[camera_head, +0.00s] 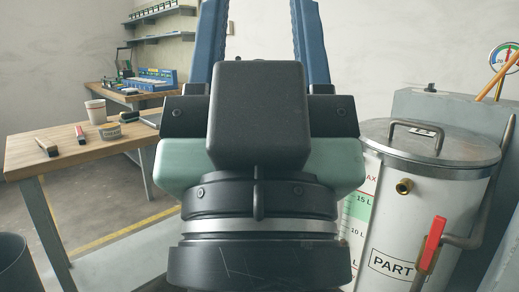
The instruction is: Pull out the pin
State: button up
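My gripper (262,28) fills the middle of the head view, seen from behind. Its two blue fingers point up and stand well apart, with only bare wall showing between them. The fingertips run out of the top of the picture. No pin can be made out in this view. My gripper's dark body hides what lies directly behind it.
A lidded white tank (400,215) with a red-handled valve (432,243) stands close at right. A dark bin (15,265) is lower left.

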notch_tip(320, 180, up, 36)
jog(key=p, duration=3.3)
